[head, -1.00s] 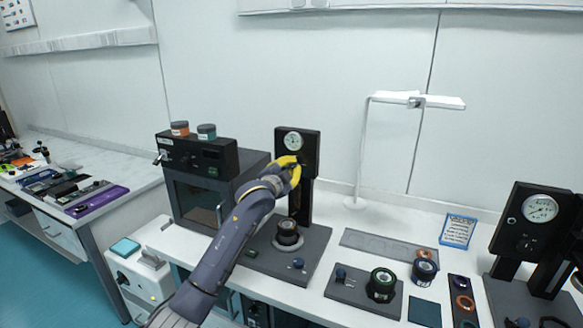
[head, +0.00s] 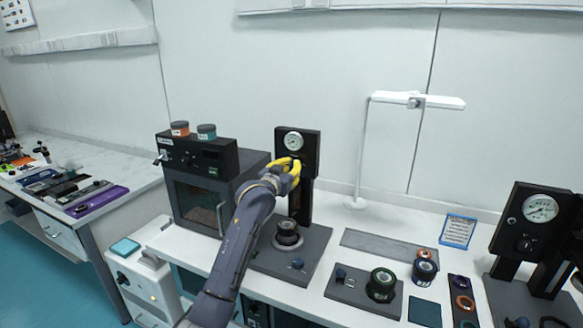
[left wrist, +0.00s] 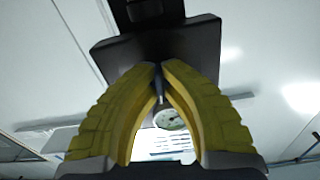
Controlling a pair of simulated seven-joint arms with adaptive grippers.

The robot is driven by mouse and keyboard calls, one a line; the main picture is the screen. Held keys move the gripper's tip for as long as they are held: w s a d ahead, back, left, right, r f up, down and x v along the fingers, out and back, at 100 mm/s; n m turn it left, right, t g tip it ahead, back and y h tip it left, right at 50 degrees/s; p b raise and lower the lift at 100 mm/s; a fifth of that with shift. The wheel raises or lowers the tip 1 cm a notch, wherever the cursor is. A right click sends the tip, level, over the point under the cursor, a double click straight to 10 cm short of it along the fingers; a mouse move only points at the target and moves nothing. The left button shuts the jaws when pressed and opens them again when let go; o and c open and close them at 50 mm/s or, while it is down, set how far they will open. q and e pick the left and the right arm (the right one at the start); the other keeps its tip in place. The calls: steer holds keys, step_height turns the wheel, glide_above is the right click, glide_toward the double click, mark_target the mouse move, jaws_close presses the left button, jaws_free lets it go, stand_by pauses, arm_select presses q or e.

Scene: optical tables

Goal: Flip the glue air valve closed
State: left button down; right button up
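A black upright gauge panel (head: 312,143) with a round white gauge (head: 293,141) stands at the back of the bench. My left gripper (head: 283,161) is at the panel just below the gauge and hides the spot behind it. In the left wrist view, its two yellow fingers (left wrist: 160,66) come together at the tips against the dark panel. A thin grey lever (left wrist: 158,82), seemingly the glue air valve's, shows between the fingertips. The gauge also shows between the fingers (left wrist: 168,119). Which way the lever points is hard to tell. My right gripper is not in view.
A black oven-like box (head: 197,205) with two jars on top stands left of the panel. A dark pot (head: 287,233) sits on the panel's base. A white lamp (head: 362,150) stands behind to the right. A second gauge panel (head: 530,225) is at far right.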

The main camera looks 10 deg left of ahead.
arm_select(q)
steer(key=shift+n, duration=0.8)
steer(key=c, duration=1.6)
jaws_free()
steer(key=shift+o, duration=0.2)
steer(key=shift+s, duration=0.1)
steer(key=v, duration=1.2)
